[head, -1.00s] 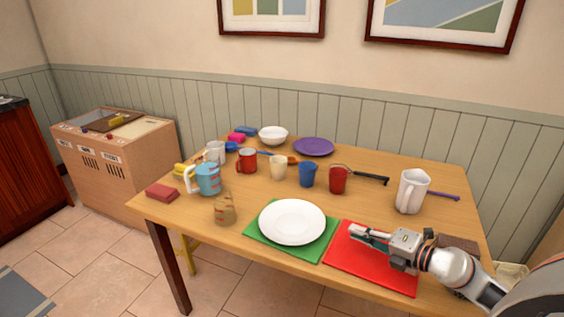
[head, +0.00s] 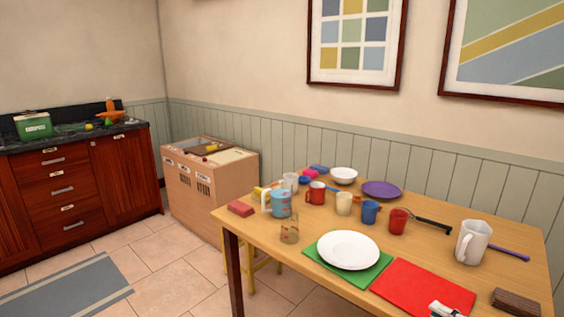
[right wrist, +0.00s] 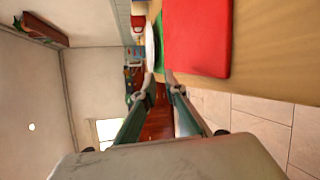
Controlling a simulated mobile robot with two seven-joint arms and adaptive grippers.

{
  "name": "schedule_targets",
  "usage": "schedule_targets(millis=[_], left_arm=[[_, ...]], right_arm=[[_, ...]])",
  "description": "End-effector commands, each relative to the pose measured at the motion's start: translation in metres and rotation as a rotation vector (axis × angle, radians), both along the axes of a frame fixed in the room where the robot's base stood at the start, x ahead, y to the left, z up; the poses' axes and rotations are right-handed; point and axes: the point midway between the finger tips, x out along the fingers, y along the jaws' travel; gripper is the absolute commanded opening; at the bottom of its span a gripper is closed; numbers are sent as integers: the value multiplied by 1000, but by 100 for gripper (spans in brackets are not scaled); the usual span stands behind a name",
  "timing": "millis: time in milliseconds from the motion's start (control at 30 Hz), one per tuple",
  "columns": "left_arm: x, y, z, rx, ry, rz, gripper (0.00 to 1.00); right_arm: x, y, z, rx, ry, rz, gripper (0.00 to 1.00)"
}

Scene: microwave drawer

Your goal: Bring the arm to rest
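My right gripper (head: 443,309) shows only in part at the bottom edge of the head view, over the lower right of the red mat (head: 420,287). In the right wrist view my right gripper (right wrist: 161,80) has its two fingertips a small gap apart with nothing between them. The red mat also shows in that view (right wrist: 197,38), beyond the fingers and to their right. My left gripper is in neither view.
The wooden table (head: 330,215) holds a white plate (head: 348,249) on a green mat, a white pitcher (head: 472,243), a brown block (head: 516,301) and several cups. A play-kitchen box (head: 210,185) and red cabinets (head: 60,195) stand left. Tiled floor lies between.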

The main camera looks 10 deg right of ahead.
Motion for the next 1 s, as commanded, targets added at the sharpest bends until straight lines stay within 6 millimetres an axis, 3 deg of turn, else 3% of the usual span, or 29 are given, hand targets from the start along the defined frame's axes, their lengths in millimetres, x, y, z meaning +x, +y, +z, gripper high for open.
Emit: schedule_targets(millis=[267, 467, 667, 800, 1000], left_arm=[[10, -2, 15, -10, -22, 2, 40], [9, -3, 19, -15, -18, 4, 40], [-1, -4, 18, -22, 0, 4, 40], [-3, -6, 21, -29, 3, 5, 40], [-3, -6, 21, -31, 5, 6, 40]], right_arm=[[-27, 47, -33, 395, 27, -120, 11], [-57, 84, -77, 740, 120, -300, 11], [-99, 141, -137, 1066, 312, -511, 11], [-133, 194, -172, 1245, 477, -629, 11], [-164, 249, -196, 1383, 644, -710, 11]])
